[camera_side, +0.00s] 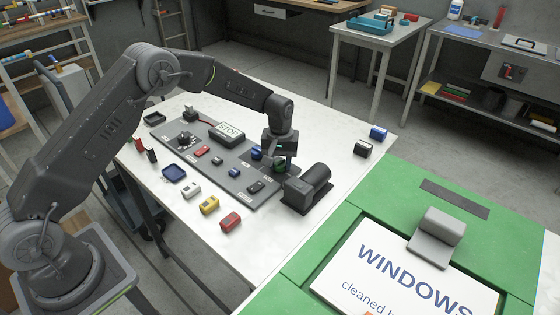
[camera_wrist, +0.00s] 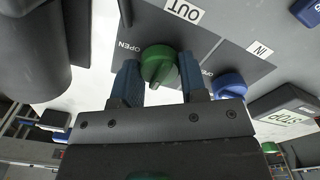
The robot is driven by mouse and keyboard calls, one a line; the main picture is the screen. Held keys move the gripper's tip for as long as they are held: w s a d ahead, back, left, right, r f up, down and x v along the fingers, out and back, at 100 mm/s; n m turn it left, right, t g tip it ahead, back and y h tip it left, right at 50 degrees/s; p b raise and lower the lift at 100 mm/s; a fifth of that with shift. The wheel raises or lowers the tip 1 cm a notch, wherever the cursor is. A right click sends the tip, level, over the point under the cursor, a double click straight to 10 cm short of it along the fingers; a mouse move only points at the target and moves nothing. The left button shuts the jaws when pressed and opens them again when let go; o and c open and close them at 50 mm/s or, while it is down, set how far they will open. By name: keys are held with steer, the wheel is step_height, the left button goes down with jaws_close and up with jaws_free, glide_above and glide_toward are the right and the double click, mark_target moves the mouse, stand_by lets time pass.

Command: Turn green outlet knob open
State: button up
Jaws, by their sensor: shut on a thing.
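The green outlet knob (camera_wrist: 158,62) sits on the grey panel (camera_wrist: 215,48), beside the printed words OUT and OPEN. My gripper (camera_wrist: 158,80) is shut on the green knob, with one blue-padded finger on each side of it. In the side view my gripper (camera_side: 281,160) points down at the panel's right end (camera_side: 232,172), and the green knob (camera_side: 280,167) is mostly hidden behind it. A blue knob (camera_wrist: 229,85) by the IN label stands just right of my fingers. How far the green knob is turned is hard to tell.
A black cylindrical unit (camera_side: 308,187) stands close to the right of my gripper. Small coloured blocks, such as a red one (camera_side: 230,221) and a yellow one (camera_side: 209,205), lie along the front. The table's front right is bare.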

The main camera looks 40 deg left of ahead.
steer(key=shift+c, duration=1.3)
steer(key=shift+m, duration=0.4)
steer(key=m, duration=0.3)
steer(key=shift+m, duration=0.3)
steer(key=m, duration=0.4)
steer(key=shift+d+m, duration=0.1)
steer(key=shift+m, duration=0.2)
steer(key=m, duration=0.4)
steer(key=shift+m, duration=2.5)
